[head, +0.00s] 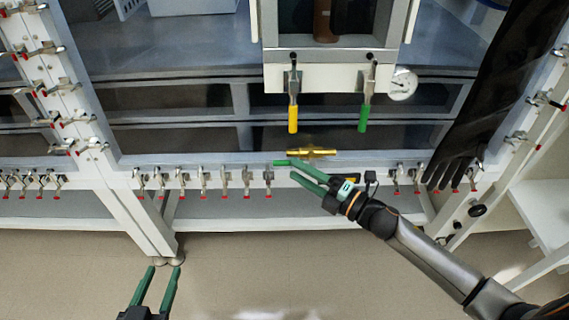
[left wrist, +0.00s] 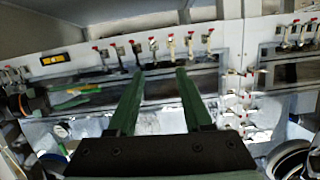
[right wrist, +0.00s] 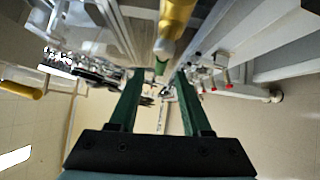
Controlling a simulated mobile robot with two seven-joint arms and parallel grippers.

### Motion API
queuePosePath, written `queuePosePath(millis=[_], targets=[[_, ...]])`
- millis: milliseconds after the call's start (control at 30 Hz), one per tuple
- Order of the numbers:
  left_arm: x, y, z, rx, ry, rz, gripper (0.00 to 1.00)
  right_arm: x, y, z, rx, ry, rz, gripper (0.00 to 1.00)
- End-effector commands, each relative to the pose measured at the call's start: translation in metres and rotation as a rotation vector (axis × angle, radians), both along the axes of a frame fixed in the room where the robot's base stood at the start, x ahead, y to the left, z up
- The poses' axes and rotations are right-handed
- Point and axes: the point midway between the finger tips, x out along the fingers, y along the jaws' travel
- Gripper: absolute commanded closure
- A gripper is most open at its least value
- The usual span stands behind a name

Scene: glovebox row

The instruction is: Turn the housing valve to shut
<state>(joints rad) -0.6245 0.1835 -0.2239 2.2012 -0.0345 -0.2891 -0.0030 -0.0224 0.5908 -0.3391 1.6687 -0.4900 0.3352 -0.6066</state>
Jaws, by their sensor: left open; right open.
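Two lever handles hang straight down under the window box in the head view, one yellow (head: 293,118) and one green (head: 365,117). A brass fitting with a horizontal bar (head: 312,152) sits lower on the front. No label shows which is the housing valve. My right gripper (head: 283,168) is open and empty, pointing left just below the brass fitting. In the right wrist view a yellow part (right wrist: 176,22) looms close above the open fingers (right wrist: 158,72). My left gripper (head: 163,268) is open and empty, low over the floor; its fingers (left wrist: 160,71) show no object between them.
Several small red-tipped taps line the front rail (head: 225,175) and the left post (head: 62,90). A round gauge (head: 402,83) is right of the green handle. A black glove (head: 480,100) hangs at the right. The floor (head: 250,275) in front is clear.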

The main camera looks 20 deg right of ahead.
Motion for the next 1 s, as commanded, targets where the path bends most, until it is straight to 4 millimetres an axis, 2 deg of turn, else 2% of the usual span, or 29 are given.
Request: queuePosePath(millis=[100, 300, 700, 1000], targets=[[0.003, 0.000, 0.008, -0.001, -0.037, -0.003, 0.50, 0.017, 0.012, 0.001, 0.002, -0.002, 0.000, 0.52], [0.007, 0.000, 0.019, 0.000, -0.082, -0.006, 0.50, 0.033, 0.024, 0.002, 0.002, 0.000, 0.000, 0.52], [0.008, 0.000, 0.025, 0.001, -0.103, -0.007, 0.50, 0.038, 0.028, 0.002, 0.001, 0.002, -0.001, 0.52], [0.008, 0.000, 0.025, 0.001, -0.102, -0.007, 0.50, 0.038, 0.028, 0.002, 0.002, 0.001, -0.001, 0.84]])
